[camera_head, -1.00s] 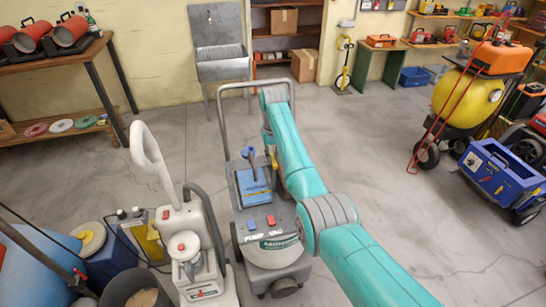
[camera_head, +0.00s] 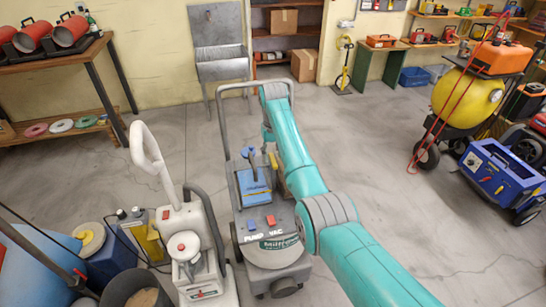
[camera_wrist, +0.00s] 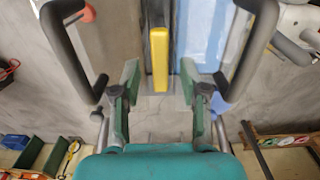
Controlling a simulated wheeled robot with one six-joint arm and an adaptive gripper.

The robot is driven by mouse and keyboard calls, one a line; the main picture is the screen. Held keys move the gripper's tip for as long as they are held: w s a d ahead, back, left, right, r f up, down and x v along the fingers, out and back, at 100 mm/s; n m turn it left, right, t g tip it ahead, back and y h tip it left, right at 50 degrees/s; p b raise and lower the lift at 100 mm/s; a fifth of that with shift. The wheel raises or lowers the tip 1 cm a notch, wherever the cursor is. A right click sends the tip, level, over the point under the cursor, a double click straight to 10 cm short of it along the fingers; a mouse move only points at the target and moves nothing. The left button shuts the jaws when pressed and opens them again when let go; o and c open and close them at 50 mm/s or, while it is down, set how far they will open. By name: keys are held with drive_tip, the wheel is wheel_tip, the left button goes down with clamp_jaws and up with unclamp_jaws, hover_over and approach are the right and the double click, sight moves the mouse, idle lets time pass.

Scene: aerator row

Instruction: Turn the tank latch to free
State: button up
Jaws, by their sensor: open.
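A yellow lever, which looks like the tank latch (camera_head: 274,161), stands on the grey pump vac machine (camera_head: 272,215), beside its blue top box. In the wrist view the yellow lever (camera_wrist: 159,60) points lengthwise down the picture, just ahead of and between my fingertips. My gripper (camera_wrist: 160,84) is open, with a green-padded finger on each side of the lever and a visible gap to both. I cannot tell how far the lever is from the fingers in depth. In the head view my gripper is hidden behind my teal arm.
The machine's grey push handle (camera_head: 222,110) rises close around my arm. A white floor machine (camera_head: 190,250) stands close on the left. A blue wheeled unit (camera_head: 500,178) and a yellow tank (camera_head: 468,95) are far right. The floor between is clear.

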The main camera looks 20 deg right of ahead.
sight(273, 159)
wheel_tip(273, 159, up, 11)
idle(0.3)
drive_tip(key=shift+f, duration=0.1)
